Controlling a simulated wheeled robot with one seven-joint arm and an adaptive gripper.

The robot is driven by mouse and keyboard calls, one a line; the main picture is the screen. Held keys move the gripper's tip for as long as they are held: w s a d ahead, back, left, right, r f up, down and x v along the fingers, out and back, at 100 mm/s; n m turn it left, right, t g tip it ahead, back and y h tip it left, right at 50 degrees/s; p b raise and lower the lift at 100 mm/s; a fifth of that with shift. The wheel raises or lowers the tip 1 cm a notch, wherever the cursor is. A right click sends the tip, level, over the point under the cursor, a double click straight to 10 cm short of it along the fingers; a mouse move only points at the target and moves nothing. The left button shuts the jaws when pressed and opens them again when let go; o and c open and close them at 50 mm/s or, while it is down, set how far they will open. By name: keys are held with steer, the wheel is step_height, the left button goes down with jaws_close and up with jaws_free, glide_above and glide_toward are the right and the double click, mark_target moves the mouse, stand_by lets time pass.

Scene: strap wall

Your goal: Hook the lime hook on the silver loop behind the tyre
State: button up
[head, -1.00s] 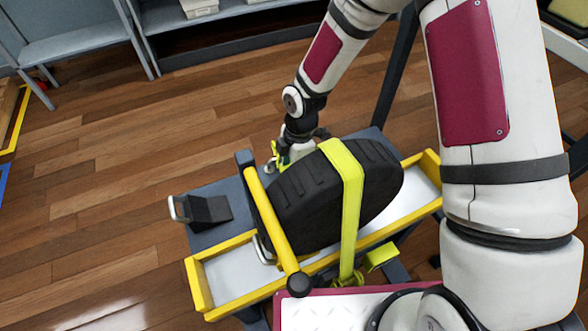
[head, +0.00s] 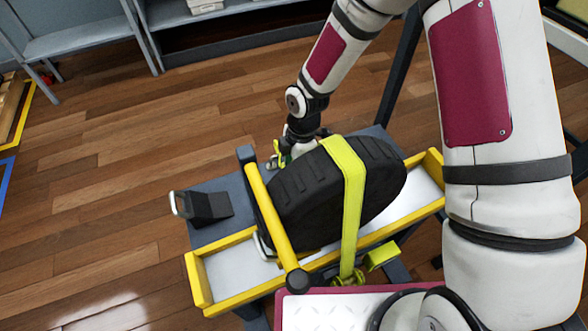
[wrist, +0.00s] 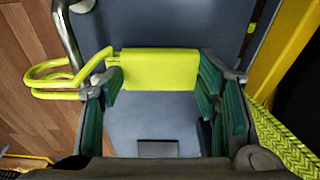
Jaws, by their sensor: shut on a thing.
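The lime hook (wrist: 158,70) is a lime block with bent lime wire prongs pointing left. My gripper (wrist: 160,95) is shut on the block in the wrist view. The silver loop (wrist: 66,32) is a bent bar at the upper left there. The lime prongs overlap its lower end; I cannot tell whether they are hooked around it. In the head view the black tyre (head: 325,200) lies under the lime strap (head: 353,200). My gripper (head: 298,148) is behind the tyre and partly hidden by it, with a bit of the lime hook (head: 281,160) showing.
A yellow-edged tray (head: 222,277) holds the tyre, with a yellow bar (head: 272,215) along its left side. A dark block with another silver loop (head: 176,204) stands left. A lime buckle (head: 381,257) is at the front. Strap webbing (wrist: 283,140) runs right of my fingers.

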steer(key=shift+s+d, duration=0.1)
steer(key=shift+s+d+f, duration=0.1)
steer(key=shift+s+d, duration=0.15)
steer(key=shift+s, duration=0.35)
steer(key=shift+s+d+f, duration=0.1)
steer(key=shift+s+d, duration=0.1)
steer(key=shift+s, duration=0.35)
steer(key=shift+s, duration=0.2)
stand_by(0.3)
steer(key=o, duration=1.3)
steer(key=shift+o, duration=0.2)
steer(key=shift+d+r, duration=0.1)
